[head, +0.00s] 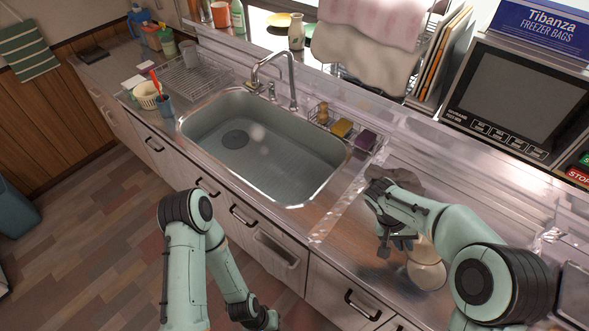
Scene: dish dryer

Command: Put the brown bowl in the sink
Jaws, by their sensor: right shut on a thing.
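The sink (262,160) is a greenish-grey basin left of my right arm, with a dark drain and nothing lying in it that I can make out. My right gripper (402,243) is over the counter right of the sink, pointing down. It is shut on the near side of a round tan bowl (428,268), partly hidden by my arm; I take this for the brown bowl. Whether the bowl touches the counter I cannot tell.
A faucet (290,80) rises behind the sink. A wire caddy with a yellow sponge (342,127) and a purple sponge (365,140) stands at its back right. A dish rack (195,75) is at the left. A microwave (510,100) stands behind my right arm.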

